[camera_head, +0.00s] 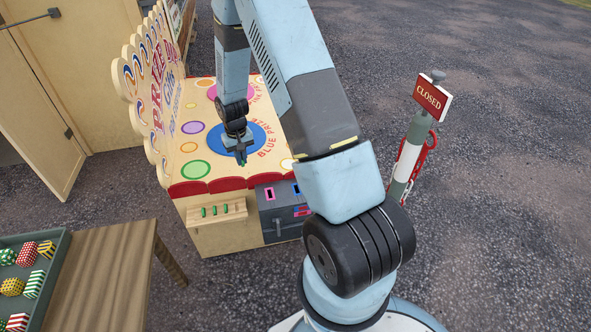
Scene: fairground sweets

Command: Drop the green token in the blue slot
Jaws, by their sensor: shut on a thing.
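My gripper (241,159) points down over the blue disc on the prize booth's top. It is shut on a small green thing that looks like the green token (243,163), mostly hidden by the fingers. The blue slot (296,189) is on the dark box at the booth's front, to the right of a pink slot (269,194). My gripper is behind and to the left of the blue slot, apart from it.
Several green pieces stand in a wooden rack (234,212) left of the dark box (277,227). A wooden table (105,275) with a tray (58,262) of wrapped sweets is at lower left. A post with a CLOSED sign (428,94) stands at right. Open asphalt lies beyond.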

